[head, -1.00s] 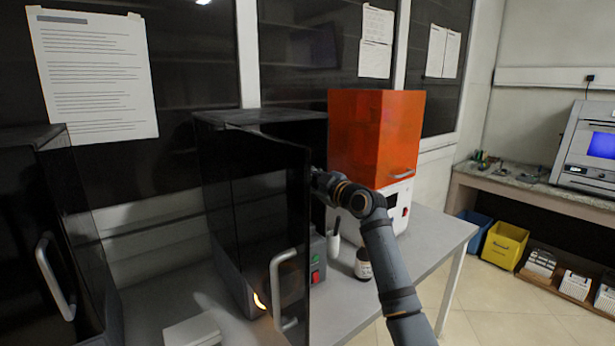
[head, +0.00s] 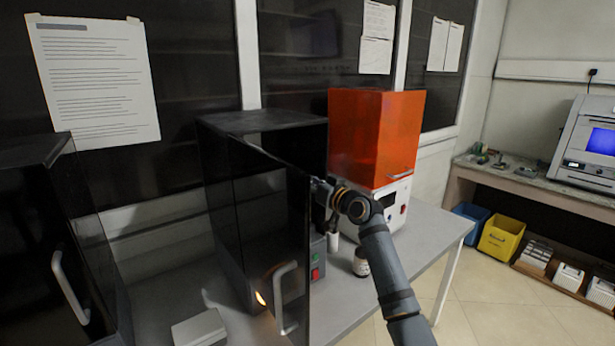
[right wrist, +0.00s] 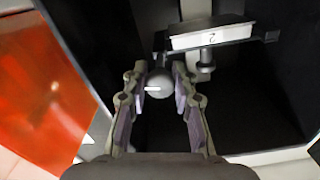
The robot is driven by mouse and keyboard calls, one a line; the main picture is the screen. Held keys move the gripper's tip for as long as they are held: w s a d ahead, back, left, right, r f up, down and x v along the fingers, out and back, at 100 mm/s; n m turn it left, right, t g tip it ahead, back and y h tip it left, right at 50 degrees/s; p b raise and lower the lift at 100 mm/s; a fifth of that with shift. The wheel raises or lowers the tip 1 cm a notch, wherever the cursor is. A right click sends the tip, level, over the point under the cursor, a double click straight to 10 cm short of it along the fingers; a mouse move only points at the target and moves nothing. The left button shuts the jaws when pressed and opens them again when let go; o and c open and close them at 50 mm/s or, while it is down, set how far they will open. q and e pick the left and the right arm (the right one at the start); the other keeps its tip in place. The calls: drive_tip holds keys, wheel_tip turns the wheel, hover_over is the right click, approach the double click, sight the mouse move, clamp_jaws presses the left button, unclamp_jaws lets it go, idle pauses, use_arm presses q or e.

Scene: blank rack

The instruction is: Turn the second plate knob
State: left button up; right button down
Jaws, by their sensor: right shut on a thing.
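A round grey knob (right wrist: 160,83) with a white mark shows in the right wrist view, between the fingers of my right gripper (right wrist: 159,76). My left gripper is not in view.
The door's handle (head: 282,298) faces me. An orange-hooded machine (head: 375,135) stands right of the cabinet. A small bottle (head: 361,262) stands on the table near my right arm. Another dark cabinet (head: 50,230) is at the left, and a white box (head: 200,328) lies between.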

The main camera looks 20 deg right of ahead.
drive_tip(key=m+p, duration=0.2)
drive_tip(key=m, duration=0.1)
drive_tip(key=shift+r+m, duration=0.1)
drive_tip(key=shift+m, duration=0.3)
drive_tip(key=m+p, duration=0.2)
drive_tip(key=m, duration=0.1)
drive_tip(key=shift+m+p, duration=0.3)
drive_tip(key=shift+p, duration=0.1)
drive_tip(key=m+p, duration=0.3)
drive_tip(key=m, duration=0.1)
drive_tip(key=shift+m+p, duration=0.9)
drive_tip(key=shift+m, duration=0.8)
drive_tip(key=c, duration=1.1)
unclamp_jaws()
drive_tip(key=shift+o, duration=0.2)
